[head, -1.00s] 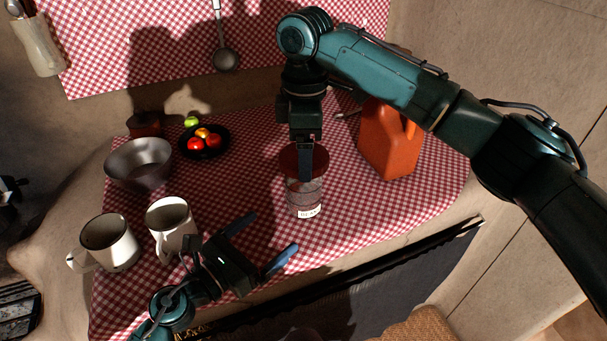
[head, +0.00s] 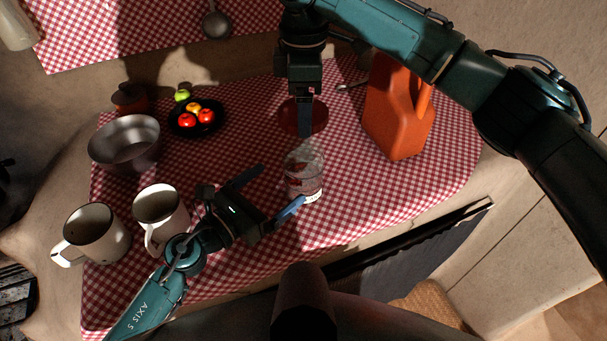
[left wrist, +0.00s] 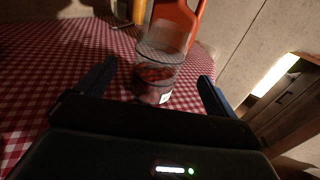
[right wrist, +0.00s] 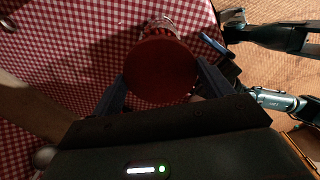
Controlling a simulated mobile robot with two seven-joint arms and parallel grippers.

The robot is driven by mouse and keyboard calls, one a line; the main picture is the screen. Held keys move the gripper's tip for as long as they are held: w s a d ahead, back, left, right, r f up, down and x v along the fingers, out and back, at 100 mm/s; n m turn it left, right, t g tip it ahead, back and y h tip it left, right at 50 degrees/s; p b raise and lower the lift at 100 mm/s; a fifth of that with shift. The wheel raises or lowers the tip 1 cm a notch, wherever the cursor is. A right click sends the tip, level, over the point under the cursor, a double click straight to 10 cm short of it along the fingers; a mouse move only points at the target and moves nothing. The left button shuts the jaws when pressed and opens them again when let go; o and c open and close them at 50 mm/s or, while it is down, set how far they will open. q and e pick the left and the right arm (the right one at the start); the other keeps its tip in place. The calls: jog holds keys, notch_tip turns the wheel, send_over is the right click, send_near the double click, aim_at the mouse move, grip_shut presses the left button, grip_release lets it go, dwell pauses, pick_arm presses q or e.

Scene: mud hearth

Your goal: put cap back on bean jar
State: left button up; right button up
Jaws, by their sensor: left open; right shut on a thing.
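The bean jar (head: 305,174) is clear with red beans low inside and a pale label. It stands upright and uncapped near the table's front edge. My right gripper (head: 305,131) is shut on the round red cap (head: 290,116), holding it apart from the jar, above it in the picture. In the right wrist view the cap (right wrist: 160,72) hides most of the jar (right wrist: 158,25). My left gripper (head: 272,192) is open just left of the jar. In the left wrist view the jar (left wrist: 158,74) shows between its fingers; contact is not clear.
An orange jug (head: 395,110) stands right of the jar. Two white mugs (head: 96,235) (head: 160,213), a metal bowl (head: 125,145) and a black plate (head: 207,128) of fruit are at left. Checked cloth (head: 390,190) is clear right of the jar.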

aim_at(314, 156)
pick_arm(q)
jog(key=x, duration=1)
jog(key=shift+d, duration=0.1)
jog(key=shift+c, duration=0.2)
jog(key=c, duration=1.4)
pick_arm(e)
jog(key=shift+f, duration=2.5)
jog(key=shift+f, duration=0.9)
jog(key=shift+f, duration=0.5)
